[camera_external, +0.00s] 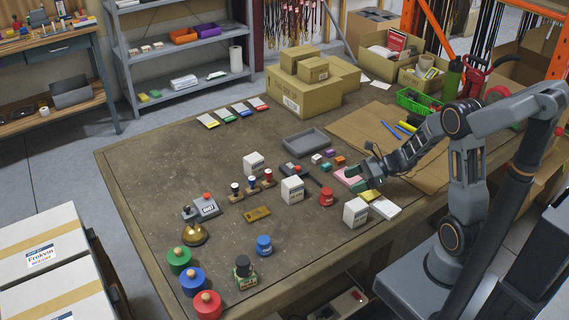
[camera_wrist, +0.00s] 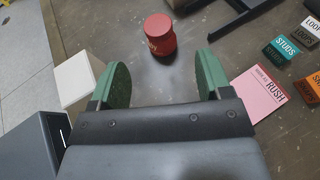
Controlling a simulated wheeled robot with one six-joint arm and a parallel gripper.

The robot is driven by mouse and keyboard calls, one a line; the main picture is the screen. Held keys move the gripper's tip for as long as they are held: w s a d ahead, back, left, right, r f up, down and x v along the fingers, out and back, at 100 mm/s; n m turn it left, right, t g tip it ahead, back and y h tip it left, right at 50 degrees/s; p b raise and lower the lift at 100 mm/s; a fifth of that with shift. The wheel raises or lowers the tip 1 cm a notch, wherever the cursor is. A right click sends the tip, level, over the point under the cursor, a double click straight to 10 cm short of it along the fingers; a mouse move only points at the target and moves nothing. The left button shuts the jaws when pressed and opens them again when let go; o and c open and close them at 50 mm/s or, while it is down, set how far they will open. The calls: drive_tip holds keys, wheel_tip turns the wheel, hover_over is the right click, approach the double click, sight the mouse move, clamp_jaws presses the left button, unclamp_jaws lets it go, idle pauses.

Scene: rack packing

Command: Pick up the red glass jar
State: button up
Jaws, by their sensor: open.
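The red glass jar (camera_external: 327,197) stands upright on the table in the external view, left of my gripper (camera_external: 357,178) and a little nearer the camera. In the wrist view the jar (camera_wrist: 160,40) is near the top centre, beyond and between the two green fingertips of my gripper (camera_wrist: 161,80). The fingers are spread wide with nothing between them. They appear apart from the jar. The jar is fully visible in both views.
A white box (camera_external: 356,212) stands close to the right of the jar, and another (camera_external: 292,190) to its left. A dark grey tray (camera_external: 306,142) sits behind. A blue jar (camera_external: 264,245) stands nearer the front.

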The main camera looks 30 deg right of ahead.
sight(330, 191)
drive_tip(key=x, duration=0.9)
drive_tip(key=shift+a+f, duration=0.2)
drive_tip(key=shift+a, duration=0.2)
drive_tip(key=c, duration=1)
drive_tip(key=shift+r, duration=0.1)
drive_tip(key=shift+c, duration=0.2)
